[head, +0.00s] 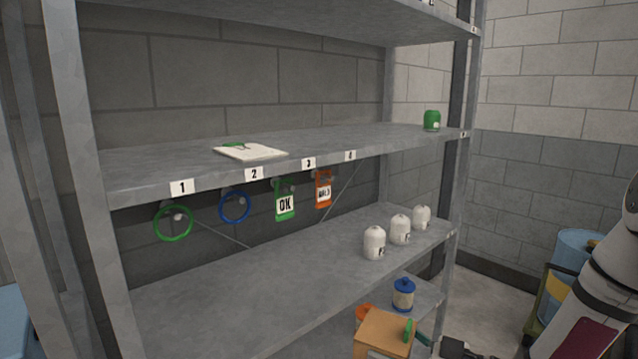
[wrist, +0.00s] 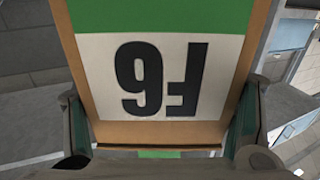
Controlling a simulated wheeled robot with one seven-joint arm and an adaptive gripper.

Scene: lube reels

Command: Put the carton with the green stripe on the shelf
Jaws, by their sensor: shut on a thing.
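The carton (head: 383,332) is brown with a green mark on top. It is at the bottom of the head view, partly cut off, in front of the lower shelf boards. In the wrist view the carton (wrist: 160,90) fills the middle, with a green stripe and a white label whose characters appear upside down. My gripper (wrist: 160,135) is shut on the carton, one finger at each side. In the head view only a dark part of it shows at the lower edge. The grey shelf (head: 230,285) has a broad bare middle board.
Three white bottles (head: 400,229) stand at the middle board's right end. A blue-lidded jar (head: 403,294) is on the board below. Rings and tags (head: 285,200) hang under the upper board, which bears a notepad (head: 250,152) and green container (head: 432,121). The middle board's left is free.

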